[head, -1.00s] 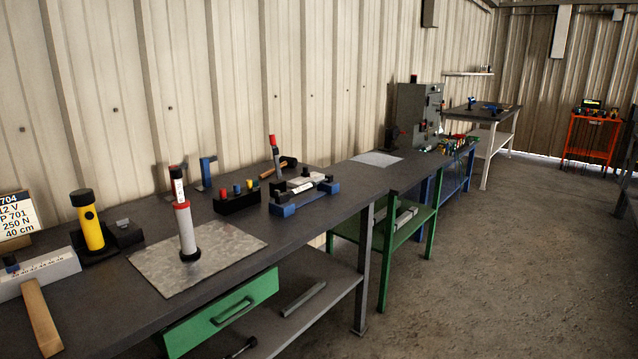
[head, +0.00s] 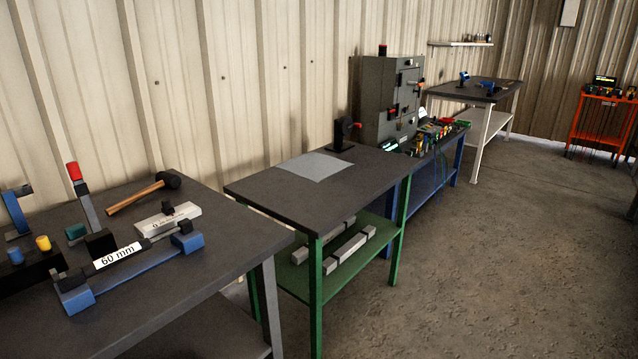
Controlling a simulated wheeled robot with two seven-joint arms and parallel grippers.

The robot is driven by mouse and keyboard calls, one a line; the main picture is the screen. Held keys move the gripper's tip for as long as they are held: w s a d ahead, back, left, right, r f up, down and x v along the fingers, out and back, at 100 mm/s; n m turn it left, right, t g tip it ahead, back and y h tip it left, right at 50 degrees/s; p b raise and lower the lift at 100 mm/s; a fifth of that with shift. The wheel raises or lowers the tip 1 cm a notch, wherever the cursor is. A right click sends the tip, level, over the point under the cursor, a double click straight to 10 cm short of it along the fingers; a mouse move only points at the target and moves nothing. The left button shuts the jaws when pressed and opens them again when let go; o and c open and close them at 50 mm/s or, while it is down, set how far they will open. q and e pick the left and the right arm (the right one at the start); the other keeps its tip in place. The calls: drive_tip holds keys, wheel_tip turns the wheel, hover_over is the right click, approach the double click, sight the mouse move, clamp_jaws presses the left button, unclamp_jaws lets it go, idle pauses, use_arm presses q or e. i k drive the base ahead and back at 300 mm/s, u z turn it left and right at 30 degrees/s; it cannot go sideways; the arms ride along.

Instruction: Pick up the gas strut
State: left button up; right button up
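A dark rod-like part with a white "60 mm" label (head: 118,256) lies across a blue cradle (head: 130,280) near the front of the grey bench at lower left. It looks like the gas strut, with a thinner end toward the cradle's right upright. Neither of my grippers is in view.
Around the cradle are a pale block with a black knob (head: 168,222), a hammer (head: 143,195), a red-topped tool (head: 80,190) and a dark rack (head: 30,270). A green-legged table (head: 270,200) holds a grey sheet (head: 315,166). Open concrete floor (head: 480,270) lies to the right.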

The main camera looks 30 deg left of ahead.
sight(77, 276)
drive_tip(key=i, duration=2.15)
drive_tip(key=u, duration=3.9)
